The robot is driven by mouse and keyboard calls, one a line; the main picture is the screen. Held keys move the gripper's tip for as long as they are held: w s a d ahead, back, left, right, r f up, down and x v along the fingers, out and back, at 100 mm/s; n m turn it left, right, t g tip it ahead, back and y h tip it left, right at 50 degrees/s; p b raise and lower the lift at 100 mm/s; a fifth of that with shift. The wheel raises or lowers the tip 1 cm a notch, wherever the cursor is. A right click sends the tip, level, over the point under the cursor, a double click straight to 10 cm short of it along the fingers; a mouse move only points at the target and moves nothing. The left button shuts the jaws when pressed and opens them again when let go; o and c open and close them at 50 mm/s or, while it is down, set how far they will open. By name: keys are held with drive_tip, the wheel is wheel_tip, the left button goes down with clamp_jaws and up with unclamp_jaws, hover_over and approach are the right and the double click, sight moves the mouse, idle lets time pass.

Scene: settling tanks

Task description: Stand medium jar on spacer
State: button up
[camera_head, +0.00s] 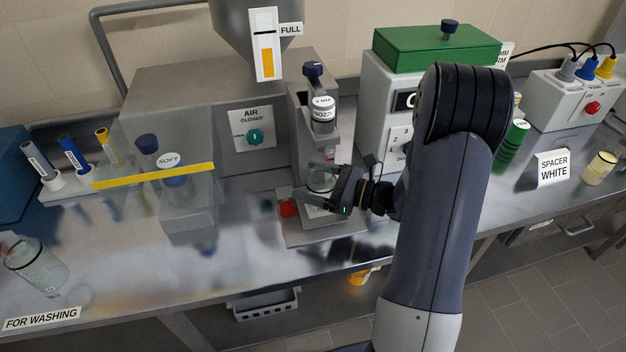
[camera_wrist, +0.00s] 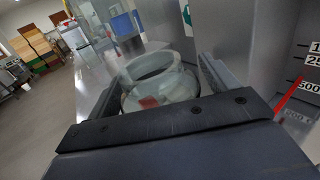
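A clear glass jar (camera_head: 319,181) is below the nozzle on the grey stand. It also shows in the wrist view (camera_wrist: 158,86), upright with its open mouth up and a red patch on its near side. My gripper (camera_head: 328,186) is at the jar, with one finger on each side of it (camera_wrist: 160,88). I cannot tell whether the fingers press on the glass or leave a small gap. The jar's underside and what lies directly beneath it are hidden. A cream cylinder (camera_head: 600,168) stands at the far right beside a sign (camera_head: 553,167) reading SPACER WHITE.
The nozzle (camera_head: 322,114) and its column are close above and behind the jar. A red button (camera_head: 287,208) is left of it. A clear guard with a yellow strip (camera_head: 150,177) stands left. Another glass jar (camera_head: 36,263) is near the FOR WASHING label (camera_head: 41,319). The front-left bench is mostly clear.

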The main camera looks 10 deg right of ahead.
drive_tip(key=shift+r, duration=0.1)
drive_tip(key=shift+r, duration=0.1)
drive_tip(key=b+v, duration=0.1)
drive_tip(key=v, duration=1.1)
idle(1.3)
